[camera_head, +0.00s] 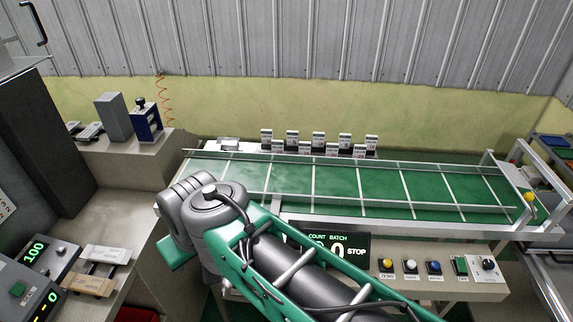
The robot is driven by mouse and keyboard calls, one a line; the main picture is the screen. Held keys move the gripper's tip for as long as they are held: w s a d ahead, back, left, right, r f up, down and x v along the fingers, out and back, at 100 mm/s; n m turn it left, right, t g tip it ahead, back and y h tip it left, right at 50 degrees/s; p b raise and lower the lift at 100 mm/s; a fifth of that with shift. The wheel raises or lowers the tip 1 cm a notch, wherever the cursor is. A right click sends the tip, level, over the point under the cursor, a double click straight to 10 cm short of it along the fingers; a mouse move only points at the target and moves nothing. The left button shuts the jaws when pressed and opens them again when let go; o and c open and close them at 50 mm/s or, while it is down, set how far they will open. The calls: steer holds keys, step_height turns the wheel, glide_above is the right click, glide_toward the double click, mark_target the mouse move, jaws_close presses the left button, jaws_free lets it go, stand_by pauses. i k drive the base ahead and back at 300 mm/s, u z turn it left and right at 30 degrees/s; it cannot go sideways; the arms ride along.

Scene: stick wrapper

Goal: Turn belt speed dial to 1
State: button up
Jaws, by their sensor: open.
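A dark rotary dial (488,264) sits on a pale plate at the right end of the control panel (440,290) in front of the conveyor. It is small, and I cannot read its markings or setting. My arm crosses the lower middle of the view, to the left of the dial, with its grey joint in front of the conveyor's left end. My gripper is not visible; it is hidden behind the arm or out of frame.
A green conveyor belt (385,190) with metal rails runs behind the panel. White, yellow, blue and green buttons line the panel beside a counter display (345,247) reading STOP, partly covered by my arm. At left, a control box (42,257) shows 100.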

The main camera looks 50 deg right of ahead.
mark_target(488, 264)
steer(key=u, duration=0.6)
steer(key=k, duration=1.35)
steer(key=u, duration=0.05)
